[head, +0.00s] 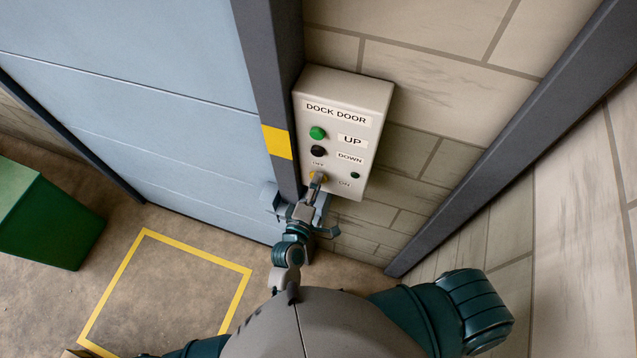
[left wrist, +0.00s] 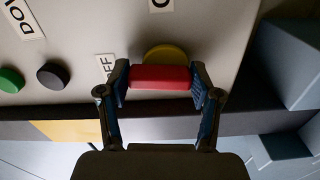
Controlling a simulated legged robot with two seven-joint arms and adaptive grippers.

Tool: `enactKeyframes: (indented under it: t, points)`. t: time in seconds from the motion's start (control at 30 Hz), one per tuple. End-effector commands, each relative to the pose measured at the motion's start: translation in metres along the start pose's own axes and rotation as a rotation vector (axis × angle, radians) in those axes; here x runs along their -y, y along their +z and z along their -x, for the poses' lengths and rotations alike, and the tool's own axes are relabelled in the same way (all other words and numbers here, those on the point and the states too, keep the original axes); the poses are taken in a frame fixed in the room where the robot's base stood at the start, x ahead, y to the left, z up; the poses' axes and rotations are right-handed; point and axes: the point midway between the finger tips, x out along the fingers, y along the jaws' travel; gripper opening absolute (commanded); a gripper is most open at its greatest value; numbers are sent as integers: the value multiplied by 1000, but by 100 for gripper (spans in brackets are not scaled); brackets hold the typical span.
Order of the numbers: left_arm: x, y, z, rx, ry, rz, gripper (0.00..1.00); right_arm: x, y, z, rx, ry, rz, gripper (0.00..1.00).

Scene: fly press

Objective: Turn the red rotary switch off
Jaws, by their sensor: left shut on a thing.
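The red rotary switch (left wrist: 160,77) shows in the left wrist view as a red bar in front of a round yellow plate (left wrist: 165,52). My left gripper (left wrist: 160,80) is shut on the red bar, one finger at each end. In the head view my left gripper (head: 317,184) is at the lower part of the grey dock door box (head: 344,88) and hides most of the switch. The OFF label (head: 317,163) is above it and the ON label (head: 345,183) is to its right. My right gripper is not in view.
A dark door post (head: 272,85) stands just left. A green bin (head: 45,215) is at far left.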

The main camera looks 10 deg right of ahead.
Motion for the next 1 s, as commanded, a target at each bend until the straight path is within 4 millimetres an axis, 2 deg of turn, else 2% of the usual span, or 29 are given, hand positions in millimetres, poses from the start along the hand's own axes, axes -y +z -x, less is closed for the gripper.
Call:
enactKeyframes:
  t: [0.03, 0.07, 0.1, 0.2, 0.47, 0.6, 0.77, 1.0]
  points:
    - [10, 0, 2, 2, -19, -3, 30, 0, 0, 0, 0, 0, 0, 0]
    - [10, 0, 2, 2, -19, -3, 30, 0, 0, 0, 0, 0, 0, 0]
    - [10, 0, 3, 2, -20, -4, 69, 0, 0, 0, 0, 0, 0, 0]
    - [9, 0, 2, 1, -17, -4, 90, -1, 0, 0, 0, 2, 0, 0]
    - [5, 2, 0, 1, -10, -5, 90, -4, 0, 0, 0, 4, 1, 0]
    - [5, 4, 6, 1, -11, -7, 90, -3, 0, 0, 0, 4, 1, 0]
    - [5, 3, 35, 1, -12, -7, 90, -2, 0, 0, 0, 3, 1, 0]
    - [6, 1, 90, 2, -13, -6, 90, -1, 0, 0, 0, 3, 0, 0]
